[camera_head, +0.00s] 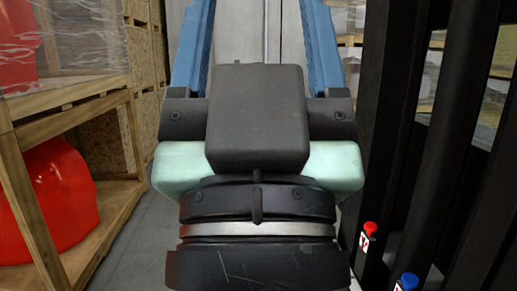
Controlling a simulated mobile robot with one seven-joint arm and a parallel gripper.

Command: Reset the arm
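My gripper (256,30) fills the middle of the head view, close to the camera and pointing away up the picture. It has a black body, pale green sides and two blue fingers. The fingers stand wide apart, one on each side of the black body, with nothing seen between them. Their tips are cut off by the top edge. My wrist, with a silver ring, shows below the body at the bottom of the view. The rest of my arm is out of view.
At the left stands a wooden rack (112,228) with a red nosecone (60,200) low in it and a plastic-wrapped red piece (18,45) above. Dark uprights close off the right side; I cannot tell whether they are mine. Grey floor (150,245) shows left of my gripper.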

